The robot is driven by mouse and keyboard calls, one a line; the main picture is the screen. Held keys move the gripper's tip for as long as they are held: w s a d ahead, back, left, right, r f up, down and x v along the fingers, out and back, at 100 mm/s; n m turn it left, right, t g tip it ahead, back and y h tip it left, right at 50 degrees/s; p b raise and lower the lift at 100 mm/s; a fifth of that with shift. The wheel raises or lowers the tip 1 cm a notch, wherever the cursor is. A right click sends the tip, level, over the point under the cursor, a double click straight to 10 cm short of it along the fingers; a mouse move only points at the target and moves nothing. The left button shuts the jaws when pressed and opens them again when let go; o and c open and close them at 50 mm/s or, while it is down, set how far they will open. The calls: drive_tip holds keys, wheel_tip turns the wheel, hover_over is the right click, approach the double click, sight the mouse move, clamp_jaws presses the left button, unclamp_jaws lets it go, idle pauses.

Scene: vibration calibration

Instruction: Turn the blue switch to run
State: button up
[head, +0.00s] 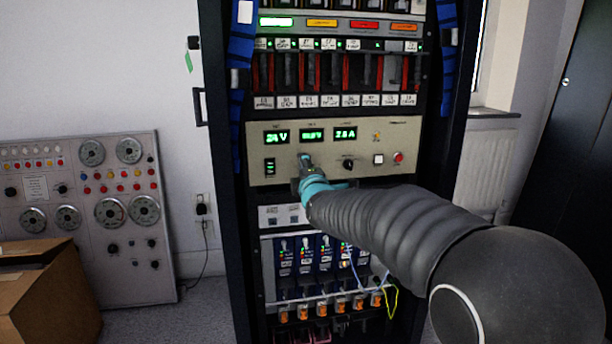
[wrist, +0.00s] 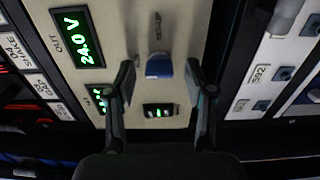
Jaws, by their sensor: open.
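The blue switch (wrist: 158,66) shows in the wrist view on the beige panel (wrist: 122,30), between my fingertips and slightly beyond them. Its exact pointing direction and the small labels beside it are too blurred to read. In the head view the switch is hidden behind my gripper. My gripper (wrist: 160,80) is open, with one finger on each side of the switch. I cannot tell whether either finger touches it. In the head view my gripper (head: 306,166) is in front of the beige panel (head: 420,140), below its green displays.
A black knob (head: 347,164), a white button (head: 378,159) and a red button (head: 398,157) sit to the right on the panel. Breaker modules (head: 305,255) lie below. A cardboard box (head: 50,295) and a gauge panel (head: 80,215) stand left.

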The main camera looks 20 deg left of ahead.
drive_tip(key=v, duration=1.1)
drive_tip(key=shift+s, duration=0.4)
drive_tip(key=shift+d, duration=0.1)
wheel_tip(320, 180, down, 9)
drive_tip(key=s+m+g+h, duration=0.2)
drive_tip(key=s+m+g, duration=0.15)
drive_tip(key=m, duration=0.25)
drive_tip(key=s+d+f+m+g+h, duration=0.2)
drive_tip(key=s+d+f+m+g, duration=0.2)
drive_tip(key=s+d+f+m, duration=0.25)
drive_tip(key=s+d+m+h, duration=0.2)
drive_tip(key=s+d+m, duration=0.2)
drive_tip(key=s+d, duration=0.3)
drive_tip(key=s+d+m+g+h, duration=0.1)
drive_tip(key=s+d+m, duration=0.3)
drive_tip(key=d, duration=0.9)
drive_tip(key=s+d+r+m+g+h, duration=0.1)
drive_tip(key=s+d+m, duration=0.3)
drive_tip(key=s+d, duration=0.5)
drive_tip(key=shift+s+d+h+p, duration=0.3)
drive_tip(key=shift+d+h+p, duration=0.1)
drive_tip(key=shift+d+h, duration=0.45)
